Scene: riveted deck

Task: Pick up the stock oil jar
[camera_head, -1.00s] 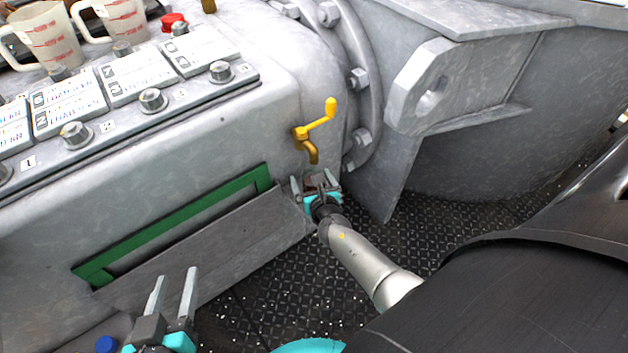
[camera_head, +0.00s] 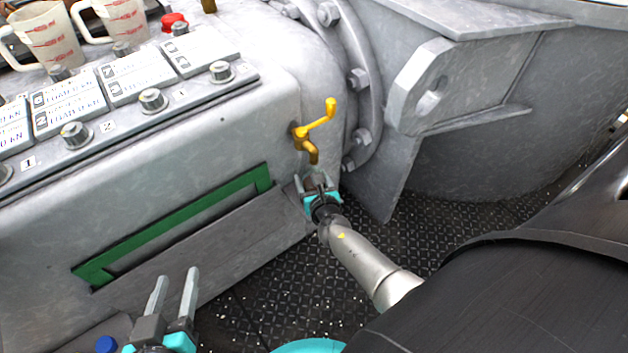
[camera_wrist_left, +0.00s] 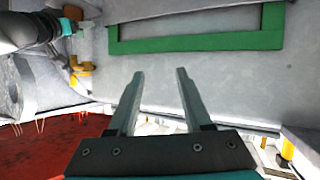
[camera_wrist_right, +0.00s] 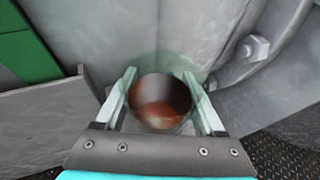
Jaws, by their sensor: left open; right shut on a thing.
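A round jar (camera_wrist_right: 160,100) with clear greenish walls and reddish-brown contents sits between the fingers of my right gripper (camera_wrist_right: 160,95) in the right wrist view. That gripper is shut on it. In the head view the right gripper (camera_head: 318,183) is just below the spout of a yellow tap (camera_head: 312,143), and the jar is small and mostly hidden there. I cannot read a label on it. My left gripper (camera_head: 173,292) is open and empty at the lower left, with its fingers apart; it also shows in the left wrist view (camera_wrist_left: 158,98).
A grey housing with a green-framed slot (camera_head: 175,225) and a sloping plate (camera_head: 220,240) stands beside both grippers. Two measuring jugs (camera_head: 45,40) stand at the top left. A bolted flange (camera_head: 350,80) is right of the tap. Dark patterned floor (camera_head: 275,295) lies below.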

